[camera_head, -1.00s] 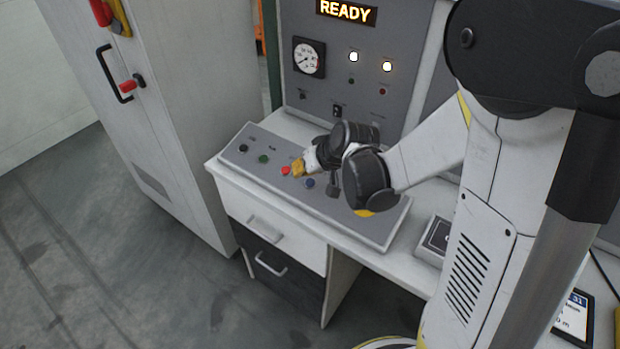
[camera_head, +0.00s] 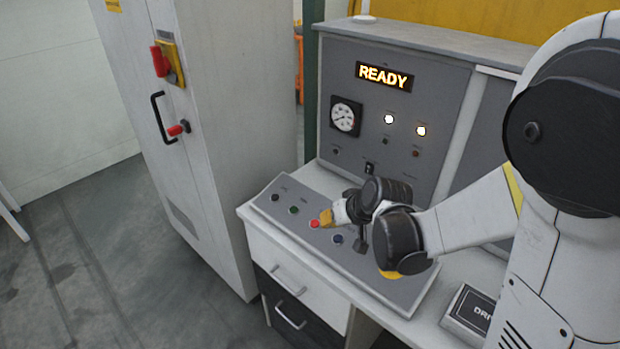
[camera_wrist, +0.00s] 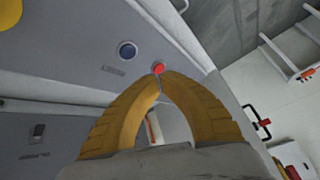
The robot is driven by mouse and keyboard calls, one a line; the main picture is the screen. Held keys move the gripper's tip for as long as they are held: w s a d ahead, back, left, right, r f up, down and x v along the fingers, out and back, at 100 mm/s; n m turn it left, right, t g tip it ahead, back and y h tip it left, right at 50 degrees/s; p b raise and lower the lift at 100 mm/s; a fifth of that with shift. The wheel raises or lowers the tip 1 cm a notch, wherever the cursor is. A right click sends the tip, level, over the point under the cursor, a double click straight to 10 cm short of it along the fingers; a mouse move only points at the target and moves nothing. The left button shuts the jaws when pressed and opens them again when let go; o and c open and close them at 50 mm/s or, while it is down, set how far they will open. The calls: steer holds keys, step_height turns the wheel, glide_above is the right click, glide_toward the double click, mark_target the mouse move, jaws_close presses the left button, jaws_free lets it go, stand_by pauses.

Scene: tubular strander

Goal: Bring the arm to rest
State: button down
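My arm reaches in from the right in the head view, bent over a sloped grey control desk (camera_head: 400,292). My gripper (camera_head: 325,218) has yellow fingers and is close beside a red button (camera_head: 315,224) on that desk. In the wrist view the two curved fingers of my gripper (camera_wrist: 160,74) meet at their tips, with a gap lower down and nothing held. The red button shows just past the tips there (camera_wrist: 158,68). I cannot tell whether the tips touch the button or the desk.
An upright panel (camera_head: 440,100) with a lit READY display (camera_head: 384,76), gauge (camera_head: 345,117) and lamps stands behind the desk. A tall white cabinet (camera_head: 215,120) with a red switch (camera_head: 160,61) stands left. A labelled box (camera_head: 468,313) is at right. Open floor lies at lower left.

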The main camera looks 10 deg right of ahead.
steer(key=s+r+h, duration=0.1)
steer(key=s+r, duration=0.3)
steer(key=s, duration=0.2)
steer(key=s+d+r+h, duration=0.1)
steer(key=s+r, duration=0.2)
steer(key=s, duration=0.4)
steer(key=s+r, duration=0.4)
steer(key=s, duration=0.3)
steer(key=shift+s+d+r+m+h, duration=0.2)
steer(key=shift+r+m+h, duration=0.1)
steer(key=shift+h, duration=0.1)
